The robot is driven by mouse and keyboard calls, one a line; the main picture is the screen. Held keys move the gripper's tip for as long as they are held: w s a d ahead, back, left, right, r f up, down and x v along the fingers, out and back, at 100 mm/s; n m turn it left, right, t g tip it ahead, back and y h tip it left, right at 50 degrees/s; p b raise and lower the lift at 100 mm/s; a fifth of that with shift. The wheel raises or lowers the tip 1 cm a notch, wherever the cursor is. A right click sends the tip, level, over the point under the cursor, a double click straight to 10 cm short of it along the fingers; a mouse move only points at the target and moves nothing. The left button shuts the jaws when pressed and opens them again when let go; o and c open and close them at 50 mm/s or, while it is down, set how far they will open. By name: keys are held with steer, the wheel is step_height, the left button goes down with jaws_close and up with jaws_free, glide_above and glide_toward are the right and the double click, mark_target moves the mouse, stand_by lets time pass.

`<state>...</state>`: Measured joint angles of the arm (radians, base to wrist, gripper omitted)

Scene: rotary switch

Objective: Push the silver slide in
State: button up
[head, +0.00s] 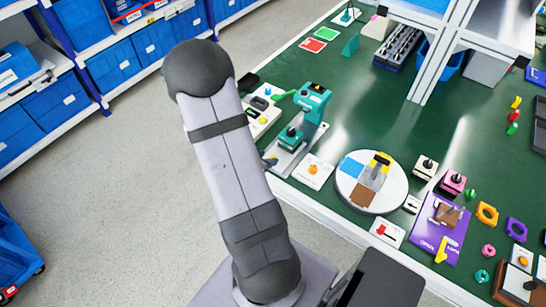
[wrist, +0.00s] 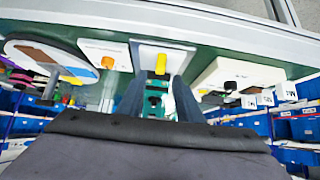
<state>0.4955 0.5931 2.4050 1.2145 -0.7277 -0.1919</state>
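The teal fixture (head: 314,97) stands near the table's left edge, with a silver slide (head: 292,158) at its front and a teal block above it. The wrist view looks from close up, with the table edge at the top. There, the silver slide (wrist: 176,56) shows a yellow part (wrist: 160,63), with the teal fixture (wrist: 154,98) beyond. My gripper (wrist: 157,85) is open, its two dark fingers apart on either side of the teal fixture in the picture. I see nothing held between them. In the head view my arm mostly hides the gripper.
A white plate with an orange knob (head: 313,169) is on one side of the fixture. A box with coloured buttons (head: 262,112) is on the other. A round white turntable (head: 350,195) stands further right. Green table surface (head: 350,120) is free behind.

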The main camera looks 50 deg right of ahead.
steer(key=shift+x, duration=3.05)
